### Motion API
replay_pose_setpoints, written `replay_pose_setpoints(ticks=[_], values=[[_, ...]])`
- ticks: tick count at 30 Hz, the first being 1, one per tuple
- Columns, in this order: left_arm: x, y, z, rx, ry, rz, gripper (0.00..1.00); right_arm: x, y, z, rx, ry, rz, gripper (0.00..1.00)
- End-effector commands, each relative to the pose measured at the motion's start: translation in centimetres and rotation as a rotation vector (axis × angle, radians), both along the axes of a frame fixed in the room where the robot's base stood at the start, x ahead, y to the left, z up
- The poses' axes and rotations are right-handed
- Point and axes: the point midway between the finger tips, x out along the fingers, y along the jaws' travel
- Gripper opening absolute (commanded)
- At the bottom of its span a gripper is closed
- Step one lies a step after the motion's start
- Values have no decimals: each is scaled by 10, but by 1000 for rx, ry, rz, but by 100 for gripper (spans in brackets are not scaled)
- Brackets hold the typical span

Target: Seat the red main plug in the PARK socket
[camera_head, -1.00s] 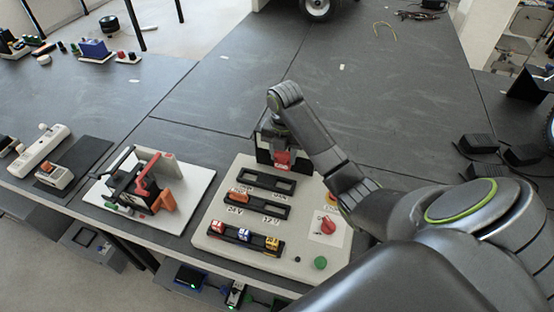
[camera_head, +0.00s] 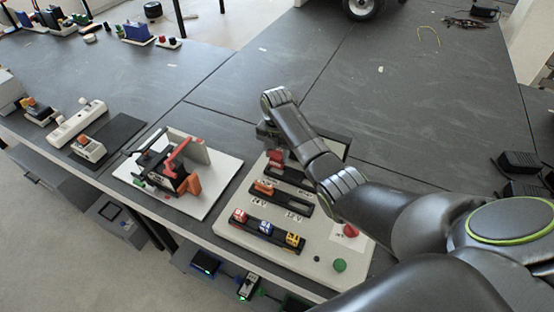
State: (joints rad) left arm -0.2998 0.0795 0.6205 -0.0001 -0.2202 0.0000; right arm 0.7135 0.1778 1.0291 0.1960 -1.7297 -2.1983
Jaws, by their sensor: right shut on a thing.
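My right gripper (camera_head: 271,140) reaches over the far left corner of the pale panel (camera_head: 240,232). It points down and is shut on a red plug (camera_head: 276,157). The plug is at the left end of the farthest black socket strip (camera_head: 296,181); I cannot tell whether it touches the strip or hovers above it. The socket labels are too small to read surely, so I cannot pick out PARK. An orange-red plug (camera_head: 264,187) sits at the left of the middle strip (camera_head: 290,202). My left gripper is not in view.
The near strip holds red (camera_head: 239,216), blue (camera_head: 266,227) and yellow (camera_head: 292,240) blocks. A red knob (camera_head: 350,230) and green button (camera_head: 340,265) are at the panel's right. A white board with a red-handled device (camera_head: 178,155) stands left.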

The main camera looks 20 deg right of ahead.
Motion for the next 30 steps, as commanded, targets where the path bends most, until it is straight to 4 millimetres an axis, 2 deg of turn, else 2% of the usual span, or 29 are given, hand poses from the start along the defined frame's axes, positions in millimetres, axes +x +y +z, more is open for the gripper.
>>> replay_pose_setpoints(ticks=[3,7,20,21,25,30], values=[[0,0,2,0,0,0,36,-1,0,-17,0,4,1,18],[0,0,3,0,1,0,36,-1,0,-30,-1,2,1,18],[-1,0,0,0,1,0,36,-1,0,-37,0,1,0,18],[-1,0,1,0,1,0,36,-1,0,-36,0,1,0,47],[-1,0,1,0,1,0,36,-1,0,-36,0,1,0,63],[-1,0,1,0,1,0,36,-1,0,-36,0,1,0,63]])
